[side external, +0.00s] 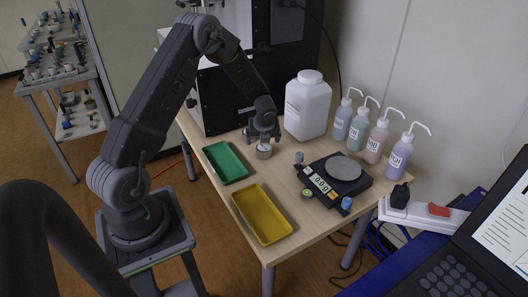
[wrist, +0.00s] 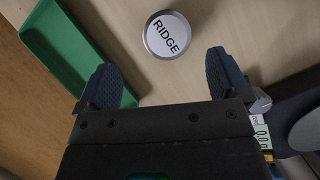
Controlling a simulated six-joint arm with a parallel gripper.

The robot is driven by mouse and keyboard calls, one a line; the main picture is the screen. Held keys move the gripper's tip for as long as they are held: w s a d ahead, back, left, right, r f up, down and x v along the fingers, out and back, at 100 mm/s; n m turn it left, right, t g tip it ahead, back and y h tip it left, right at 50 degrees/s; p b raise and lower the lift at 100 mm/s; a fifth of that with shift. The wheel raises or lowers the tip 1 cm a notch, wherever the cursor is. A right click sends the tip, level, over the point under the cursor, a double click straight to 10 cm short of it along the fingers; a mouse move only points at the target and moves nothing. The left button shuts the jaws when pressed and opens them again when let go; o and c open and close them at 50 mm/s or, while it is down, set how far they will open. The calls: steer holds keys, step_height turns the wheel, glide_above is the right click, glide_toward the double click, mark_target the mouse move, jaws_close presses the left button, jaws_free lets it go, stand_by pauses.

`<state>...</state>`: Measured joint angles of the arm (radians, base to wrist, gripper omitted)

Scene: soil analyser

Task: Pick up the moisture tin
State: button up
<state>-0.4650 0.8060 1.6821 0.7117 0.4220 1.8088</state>
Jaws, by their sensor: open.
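The moisture tin (wrist: 167,35) is a round metal tin with a white lid lettered "RIDGE". In the wrist view it sits on the table ahead of my fingertips, near the middle of the gap. In the side view the tin (side external: 264,151) stands right under my gripper (side external: 263,137), partly hidden by the fingers. My gripper, seen in the wrist view (wrist: 166,80), has its two dark ribbed fingers spread wide with nothing between them. I cannot tell the exact height of the fingertips above the tin.
A green tray (side external: 225,162) lies left of the tin, a yellow tray (side external: 262,215) nearer the front. A balance (side external: 333,180) stands to the right. Several wash bottles (side external: 377,140) and a large white jug (side external: 307,106) stand behind. A tall analyser cabinet (side external: 222,101) is at the back.

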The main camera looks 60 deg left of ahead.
mark_target(264, 148)
steer(key=x, duration=0.7)
steer(key=shift+w+d+f, duration=0.15)
steer(key=shift+w+f, duration=0.15)
steer(key=c, duration=1)
